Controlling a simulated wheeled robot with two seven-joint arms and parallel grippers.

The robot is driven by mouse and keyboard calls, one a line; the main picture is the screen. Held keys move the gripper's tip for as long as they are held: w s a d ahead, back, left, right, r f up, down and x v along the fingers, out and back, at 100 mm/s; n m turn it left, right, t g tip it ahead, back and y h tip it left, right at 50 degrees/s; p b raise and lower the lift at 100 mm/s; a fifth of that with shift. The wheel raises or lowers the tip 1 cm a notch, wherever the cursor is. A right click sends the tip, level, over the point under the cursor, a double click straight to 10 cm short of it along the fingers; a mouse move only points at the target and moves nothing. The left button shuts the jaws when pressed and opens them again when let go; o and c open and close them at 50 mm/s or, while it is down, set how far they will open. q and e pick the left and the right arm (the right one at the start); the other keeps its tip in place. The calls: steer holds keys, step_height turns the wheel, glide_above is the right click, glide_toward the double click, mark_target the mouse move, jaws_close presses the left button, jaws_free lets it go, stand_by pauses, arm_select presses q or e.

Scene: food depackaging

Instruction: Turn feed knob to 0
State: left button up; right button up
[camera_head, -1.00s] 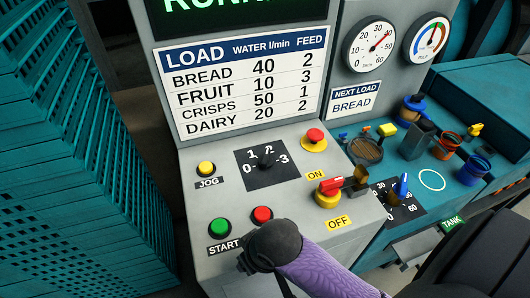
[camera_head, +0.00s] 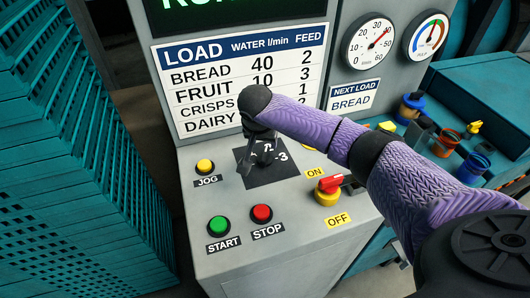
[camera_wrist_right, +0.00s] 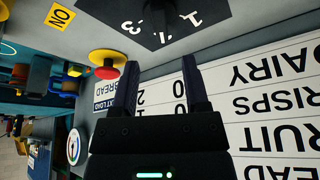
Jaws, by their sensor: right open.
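The feed dial plate (camera_head: 278,172) is a black square with white numbers on the sloping grey panel. The black feed knob stands at its middle; my gripper overlaps it in the head view, so its pointing is hard to tell. My right gripper (camera_head: 257,164) points down over the plate with its fingers apart. In the right wrist view the open fingers (camera_wrist_right: 160,83) are empty, and the plate (camera_wrist_right: 135,22) with its numbers is at the top edge. Contact with the knob cannot be told. My left gripper is out of view.
A yellow jog button (camera_head: 205,166), green start button (camera_head: 219,225) and red stop button (camera_head: 262,213) sit near the plate. A red-handled switch (camera_head: 329,188) is to its right. The load table (camera_head: 205,85) rises behind.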

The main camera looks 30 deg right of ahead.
mark_target(265, 153)
steer(key=b+x, duration=0.2)
steer(key=x, duration=0.5)
steer(key=shift+f+b, duration=0.3)
steer(key=shift+b, duration=0.05)
steer(key=c, duration=0.7)
jaws_close()
